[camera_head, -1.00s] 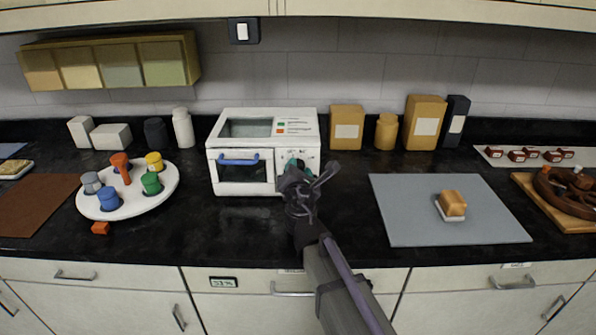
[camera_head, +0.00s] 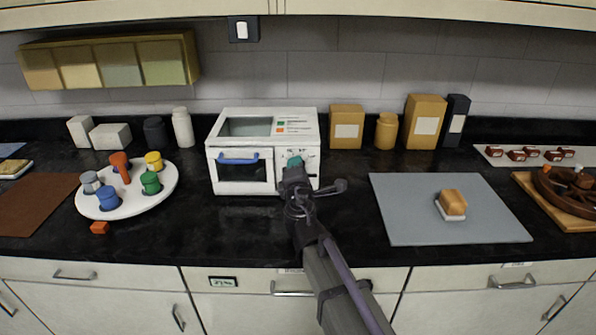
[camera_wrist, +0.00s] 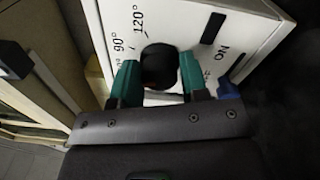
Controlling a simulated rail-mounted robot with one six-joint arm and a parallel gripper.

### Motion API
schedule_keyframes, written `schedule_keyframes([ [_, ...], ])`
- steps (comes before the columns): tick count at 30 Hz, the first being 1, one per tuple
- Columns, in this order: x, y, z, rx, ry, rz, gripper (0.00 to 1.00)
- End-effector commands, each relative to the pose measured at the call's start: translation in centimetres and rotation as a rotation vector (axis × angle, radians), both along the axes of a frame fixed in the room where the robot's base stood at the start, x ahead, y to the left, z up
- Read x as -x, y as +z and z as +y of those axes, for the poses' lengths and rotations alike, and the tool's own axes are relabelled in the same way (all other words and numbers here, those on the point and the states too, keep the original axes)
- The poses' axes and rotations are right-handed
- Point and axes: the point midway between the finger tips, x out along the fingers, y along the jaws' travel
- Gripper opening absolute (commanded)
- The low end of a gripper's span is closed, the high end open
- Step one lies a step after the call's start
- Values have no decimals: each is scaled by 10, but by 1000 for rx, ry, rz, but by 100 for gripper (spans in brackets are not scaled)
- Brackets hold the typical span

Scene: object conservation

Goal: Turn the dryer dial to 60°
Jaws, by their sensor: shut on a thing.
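The dryer is a white box (camera_head: 240,187) with a window and a blue handle (camera_head: 238,160), standing at the back of the counter. Its dark round dial (camera_wrist: 158,66) sits between my gripper's green fingertips in the wrist view. My gripper (camera_head: 295,162) is shut on the dial at the dryer's right front; it also shows in the wrist view (camera_wrist: 158,76). The dial is hidden behind my gripper in the head view. In the wrist view, the marks 90° and 120° show beside the dial, and ON is on its other side. The dial's pointer cannot be made out.
A white round tray (camera_head: 128,207) with coloured pots stands to the left. A grey mat (camera_head: 420,222) with a small block (camera_head: 452,203) lies to the right. Yellow boxes stand behind. A small display (camera_head: 223,282) on the drawer front has digits too small to read surely.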

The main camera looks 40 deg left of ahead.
Motion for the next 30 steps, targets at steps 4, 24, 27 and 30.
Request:
schedule_keyframes([
  [4, 0, 1, 1, -54, 1, 40, 17],
  [24, -1, 1, 2, -102, 1, 75, 43],
  [27, -1, 1, 1, -102, 1, 75, 53],
  [30, -1, 1, 1, -102, 1, 75, 61],
])
